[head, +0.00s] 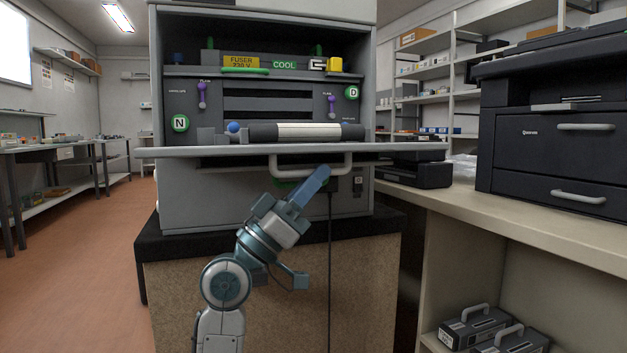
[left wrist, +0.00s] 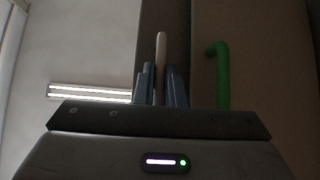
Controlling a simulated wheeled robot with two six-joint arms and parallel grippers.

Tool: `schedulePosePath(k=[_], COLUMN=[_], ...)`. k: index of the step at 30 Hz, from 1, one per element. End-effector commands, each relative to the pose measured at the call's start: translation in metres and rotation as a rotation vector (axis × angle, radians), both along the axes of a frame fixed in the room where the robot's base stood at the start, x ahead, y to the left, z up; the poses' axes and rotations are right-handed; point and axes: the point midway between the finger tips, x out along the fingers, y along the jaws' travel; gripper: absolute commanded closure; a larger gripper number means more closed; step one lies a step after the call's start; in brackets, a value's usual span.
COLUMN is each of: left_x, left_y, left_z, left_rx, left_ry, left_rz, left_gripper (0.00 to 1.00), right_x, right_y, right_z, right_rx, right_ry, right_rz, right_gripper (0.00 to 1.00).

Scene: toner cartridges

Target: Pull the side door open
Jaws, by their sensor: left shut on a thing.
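The side door (head: 400,148) of the grey machine (head: 157,60) is seen almost edge-on in the head view, as a wide, flat panel lying about level below the open bay. Its pale bar handle (head: 283,172) hangs at the front edge. My left gripper (head: 318,180) is at the right part of this handle and is shut on it. In the left wrist view the pale bar (left wrist: 161,55) stands between the two blue fingers (left wrist: 162,85). The fingers hide part of the handle. My right gripper is not in view.
Inside the bay are purple levers (head: 202,95), a dark roller unit with a pale middle (head: 308,131) and a blue knob (head: 233,127). A green bar (left wrist: 222,75) shows beside the fingers in the wrist view. A black printer (head: 530,140) stands on the right counter. The left floor is clear.

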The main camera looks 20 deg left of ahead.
Motion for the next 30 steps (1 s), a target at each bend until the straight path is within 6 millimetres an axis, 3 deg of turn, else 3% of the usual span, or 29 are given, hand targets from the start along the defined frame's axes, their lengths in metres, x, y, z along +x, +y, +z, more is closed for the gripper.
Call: schedulePosePath(k=[4, 5, 8, 20, 30], left_x=[0.004, 0.004, 0.003, -0.001, -0.028], left_y=[0.001, 0.001, 0.001, 0.004, 0.036], left_z=[-0.001, -0.001, -0.001, -0.004, -0.048], left_rx=[0.000, 0.000, 0.000, 0.001, 0.005], left_ry=[0.006, 0.006, 0.004, 0.003, 0.005], left_rz=[0.007, 0.007, 0.006, 0.004, 0.008], left_gripper=[1.00, 0.85, 0.68, 0.68, 0.68], right_x=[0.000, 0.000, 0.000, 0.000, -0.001], right_y=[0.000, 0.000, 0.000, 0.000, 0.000], right_z=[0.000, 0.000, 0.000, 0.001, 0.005], right_rx=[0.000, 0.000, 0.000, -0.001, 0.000], right_ry=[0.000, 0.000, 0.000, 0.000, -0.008], right_rz=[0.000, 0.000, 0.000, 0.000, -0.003], right_gripper=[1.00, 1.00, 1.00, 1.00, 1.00])
